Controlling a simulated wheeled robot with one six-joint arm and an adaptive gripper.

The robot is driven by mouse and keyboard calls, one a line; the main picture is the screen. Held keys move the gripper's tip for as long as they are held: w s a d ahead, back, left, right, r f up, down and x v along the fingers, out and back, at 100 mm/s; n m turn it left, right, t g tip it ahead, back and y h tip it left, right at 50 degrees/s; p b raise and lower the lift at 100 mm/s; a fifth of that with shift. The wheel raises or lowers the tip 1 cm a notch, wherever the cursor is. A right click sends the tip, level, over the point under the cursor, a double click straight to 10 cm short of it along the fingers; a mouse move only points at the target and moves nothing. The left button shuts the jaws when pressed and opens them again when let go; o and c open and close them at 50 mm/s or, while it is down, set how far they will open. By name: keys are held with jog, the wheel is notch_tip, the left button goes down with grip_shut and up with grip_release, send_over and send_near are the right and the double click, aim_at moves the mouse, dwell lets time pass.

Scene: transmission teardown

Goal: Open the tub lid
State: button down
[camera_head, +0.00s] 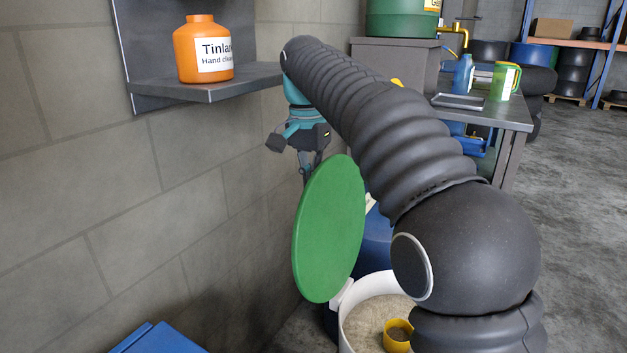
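The tub (352,332) is white and round, at the bottom of the view. It holds pale granular stuff, and a yellow scoop or cup (398,338) lies in it. The green round lid (328,230) stands nearly upright at the tub's left rim, tilted a little, leaving the tub's mouth uncovered. My gripper (307,177) hangs just behind and above the lid's upper left edge. Its fingertips are partly hidden by the lid, so I cannot tell whether they touch it. My dark arm covers the tub's right side.
A wall shelf (265,76) with an orange hand cleaner bottle (204,50) is at upper left. A workbench (510,113) with a blue jug (463,74) and a green container (504,82) stands behind my arm. A blue object (160,340) is at lower left.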

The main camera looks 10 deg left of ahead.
notch_tip(320, 180, down, 3)
jog(key=shift+d+r+g, duration=0.1)
jog(key=shift+g, duration=0.3)
jog(key=c, duration=1.2)
grip_release()
jog(key=shift+c, duration=0.2)
jog(key=shift+o, duration=0.2)
jog(key=shift+w, duration=0.15)
jog(key=shift+r, duration=0.15)
jog(key=shift+r, duration=0.15)
jog(key=shift+w+a+r, duration=0.1)
jog(key=shift+a+r, duration=0.05)
jog(key=shift+r, duration=1.45)
jog(key=shift+a+r, duration=0.15)
jog(key=shift+r, duration=1.75)
